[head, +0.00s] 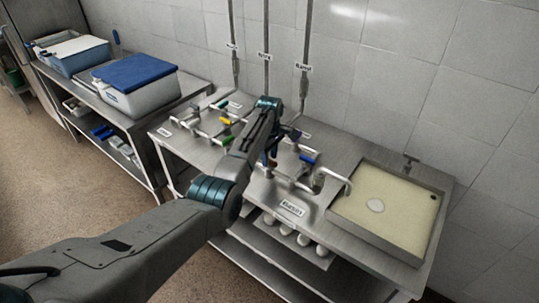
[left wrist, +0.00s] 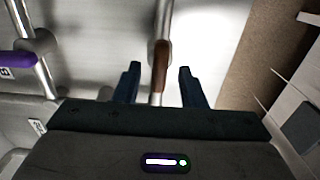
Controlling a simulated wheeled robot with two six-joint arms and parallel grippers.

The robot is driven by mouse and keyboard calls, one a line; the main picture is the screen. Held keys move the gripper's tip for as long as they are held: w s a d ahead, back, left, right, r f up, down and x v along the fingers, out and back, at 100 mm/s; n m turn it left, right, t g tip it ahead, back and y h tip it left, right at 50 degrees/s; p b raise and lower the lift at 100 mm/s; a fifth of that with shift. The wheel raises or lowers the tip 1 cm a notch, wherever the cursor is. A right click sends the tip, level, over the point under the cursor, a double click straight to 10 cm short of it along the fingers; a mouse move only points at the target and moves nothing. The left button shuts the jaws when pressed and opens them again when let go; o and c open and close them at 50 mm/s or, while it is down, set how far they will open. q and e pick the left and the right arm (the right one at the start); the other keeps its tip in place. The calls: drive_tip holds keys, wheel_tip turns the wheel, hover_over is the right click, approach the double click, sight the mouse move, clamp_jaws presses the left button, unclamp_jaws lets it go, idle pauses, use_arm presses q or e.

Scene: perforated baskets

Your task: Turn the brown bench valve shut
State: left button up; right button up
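The brown bench valve handle (left wrist: 162,54) shows in the left wrist view as a brown sleeve on a metal pipe. My left gripper (left wrist: 158,74) is open, with its two dark fingers apart on either side of the handle's line. The handle lies at or just beyond the fingertips, and I see no finger touching it. In the head view my left arm reaches over the steel bench (head: 340,230), and its wrist hides most of the brown valve. My right gripper is in neither view.
Other coloured valve handles stand close by: blue (head: 308,158), yellow (head: 226,121) and purple (left wrist: 18,58). A curved spout (head: 336,178) and a sink basin (head: 385,222) lie to the right. Pipes run up the tiled wall.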

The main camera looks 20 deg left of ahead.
use_arm(q)
drive_tip(key=shift+f, duration=0.35)
clamp_jaws()
